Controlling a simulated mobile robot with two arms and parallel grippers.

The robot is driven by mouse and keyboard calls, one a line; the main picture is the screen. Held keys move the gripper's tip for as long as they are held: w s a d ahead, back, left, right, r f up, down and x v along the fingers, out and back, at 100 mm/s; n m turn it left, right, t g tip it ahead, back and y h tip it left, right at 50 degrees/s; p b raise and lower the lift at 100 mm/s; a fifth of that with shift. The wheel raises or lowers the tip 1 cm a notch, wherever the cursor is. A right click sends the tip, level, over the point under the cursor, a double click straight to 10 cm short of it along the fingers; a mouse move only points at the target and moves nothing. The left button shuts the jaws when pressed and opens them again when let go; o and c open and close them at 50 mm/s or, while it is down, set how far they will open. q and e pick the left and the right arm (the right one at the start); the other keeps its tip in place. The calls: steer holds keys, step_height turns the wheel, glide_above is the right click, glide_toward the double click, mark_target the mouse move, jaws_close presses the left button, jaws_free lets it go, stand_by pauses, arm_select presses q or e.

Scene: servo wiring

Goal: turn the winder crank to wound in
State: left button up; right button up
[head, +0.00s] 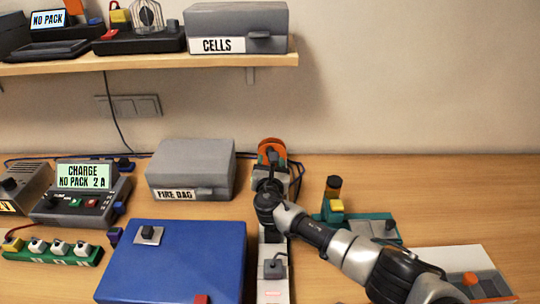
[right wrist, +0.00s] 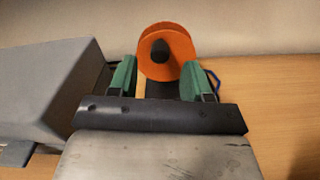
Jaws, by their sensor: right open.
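The winder has an orange reel (head: 268,146) and stands at the back of the bench, right of the grey box. In the right wrist view the orange reel (right wrist: 178,40) is straight ahead, with a dark round knob (right wrist: 160,51) at its middle, probably part of the crank. My right gripper (head: 269,183) is just in front of the winder and hides its lower part. In the right wrist view its green-tipped fingers (right wrist: 160,80) are apart, below and to either side of the knob, with nothing clearly held. I cannot tell if they touch the winder. My left gripper is not in view.
The grey FIRE BAG box (head: 190,165) stands close left of the winder. A blue case (head: 175,265) is in front, a teal device (head: 365,228) to the right. A charger (head: 80,200) is at the left. The back right bench (head: 450,190) is clear.

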mark_target(277, 148)
steer(key=w+b, duration=0.1)
steer(key=w, duration=0.3)
steer(key=shift+w, duration=0.1)
steer(key=shift+c, duration=0.4)
jaws_close()
steer(key=shift+d+f+m+b, duration=0.1)
steer(key=shift+d+m+b, duration=0.2)
steer(key=shift+m+b, duration=0.8)
steer(key=shift+d+f+m+b, duration=0.1)
steer(key=shift+d+m+b, duration=0.25)
steer(key=shift+m+b, duration=0.8)
steer(key=shift+d+f+m+b, duration=0.1)
steer(key=shift+d+m+b, duration=0.2)
steer(key=shift+m+b, duration=0.8)
steer(key=shift+r+m, duration=0.1)
steer(key=shift+m, duration=0.15)
steer(key=shift+o, duration=0.4)
jaws_free()
